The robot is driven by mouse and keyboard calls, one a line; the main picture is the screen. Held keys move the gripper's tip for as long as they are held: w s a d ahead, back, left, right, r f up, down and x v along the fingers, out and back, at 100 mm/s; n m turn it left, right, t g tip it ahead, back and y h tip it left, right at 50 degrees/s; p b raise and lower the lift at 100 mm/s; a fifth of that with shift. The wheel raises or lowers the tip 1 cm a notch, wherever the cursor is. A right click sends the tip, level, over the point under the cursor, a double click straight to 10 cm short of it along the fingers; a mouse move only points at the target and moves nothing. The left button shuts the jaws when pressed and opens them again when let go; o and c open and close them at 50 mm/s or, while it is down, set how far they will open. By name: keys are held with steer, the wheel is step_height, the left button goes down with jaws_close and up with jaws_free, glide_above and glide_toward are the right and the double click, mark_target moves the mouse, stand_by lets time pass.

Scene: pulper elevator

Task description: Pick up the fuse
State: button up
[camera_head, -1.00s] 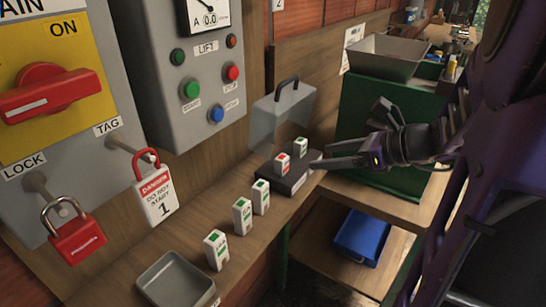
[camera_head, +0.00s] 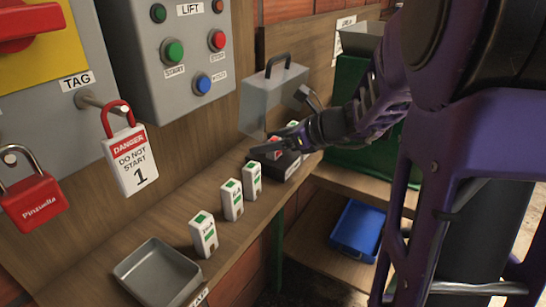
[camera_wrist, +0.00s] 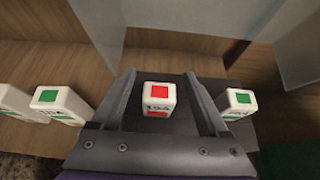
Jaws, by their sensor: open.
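A white fuse with a red mark (camera_wrist: 158,98) stands upright on a dark base between the two fingers of my gripper (camera_wrist: 158,75) in the wrist view. The fingers are open, with a gap on each side of it. In the head view my gripper (camera_head: 282,137) is over the dark fuse base (camera_head: 287,168) and partly hides the red-marked fuse (camera_head: 273,152). Another white fuse with a green mark (camera_wrist: 240,103) is just outside the right finger. Several green-marked fuses stand on the wooden shelf, including one at the front (camera_head: 204,235).
A clear cover with a black handle (camera_head: 262,105) stands open behind the base. A grey tray (camera_head: 158,272) sits at the front of the shelf. A red padlock (camera_head: 35,200) and danger tag (camera_head: 130,160) hang at left. A blue bin (camera_head: 357,230) is lower down.

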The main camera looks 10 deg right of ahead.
steer(key=shift+x, duration=0.9)
steer(key=shift+s, duration=0.1)
jaws_close()
steer(key=shift+r, duration=0.15)
